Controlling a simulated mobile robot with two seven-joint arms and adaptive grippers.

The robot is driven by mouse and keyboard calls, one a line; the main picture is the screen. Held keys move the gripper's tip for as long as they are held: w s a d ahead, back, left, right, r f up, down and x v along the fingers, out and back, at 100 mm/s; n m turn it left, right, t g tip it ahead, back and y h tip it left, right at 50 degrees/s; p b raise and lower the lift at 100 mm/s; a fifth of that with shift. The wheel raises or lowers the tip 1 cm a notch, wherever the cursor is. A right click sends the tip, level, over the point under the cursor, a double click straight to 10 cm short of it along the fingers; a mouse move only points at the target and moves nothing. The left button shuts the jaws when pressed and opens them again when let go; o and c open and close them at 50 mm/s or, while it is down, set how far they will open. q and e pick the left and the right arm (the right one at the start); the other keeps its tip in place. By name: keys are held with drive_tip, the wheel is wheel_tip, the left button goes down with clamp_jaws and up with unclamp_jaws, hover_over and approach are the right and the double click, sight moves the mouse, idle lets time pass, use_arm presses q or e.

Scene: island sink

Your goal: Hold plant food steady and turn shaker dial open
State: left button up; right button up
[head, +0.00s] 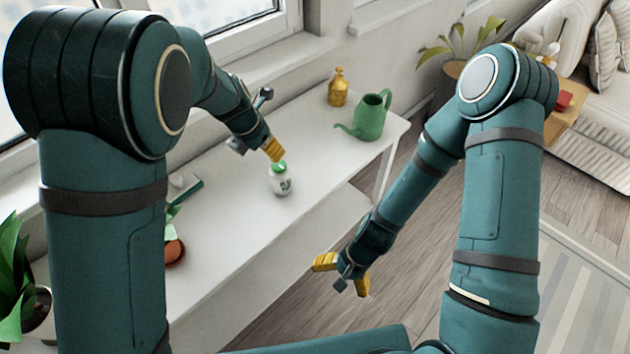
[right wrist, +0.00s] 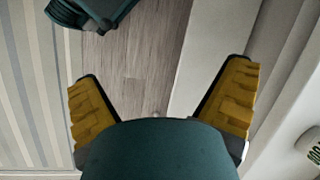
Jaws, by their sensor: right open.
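The plant food is a small white shaker jar (head: 282,182) with a green top (head: 278,167) and a dark green print. It stands upright on the white table. My left gripper (head: 275,157) is just above the jar, with its yellow fingers at or close to the green top. I cannot tell whether they touch it or how far apart they are. My right gripper (head: 339,275) is open and empty, in front of the table and to the right of the jar. In the right wrist view its two yellow fingers (right wrist: 160,82) are spread wide with nothing between them.
The white table (head: 235,225) has free room around the jar. A green watering can (head: 369,120) and an amber bottle (head: 339,90) stand at its far end. A small potted plant (head: 175,252) stands near its left end. The window wall runs behind.

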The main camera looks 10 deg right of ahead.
drive_tip(key=a+m+y, duration=0.1)
drive_tip(key=m, duration=0.2)
drive_tip(key=m+t+y, duration=0.6)
drive_tip(key=m+t, duration=0.4)
drive_tip(key=m, duration=0.7)
approach(280, 179)
drive_tip(key=w+d+f, duration=0.1)
drive_tip(key=d+f, duration=0.1)
drive_tip(key=x, duration=1.3)
drive_tip(key=shift+w+f, duration=0.15)
drive_tip(key=shift+f, duration=0.25)
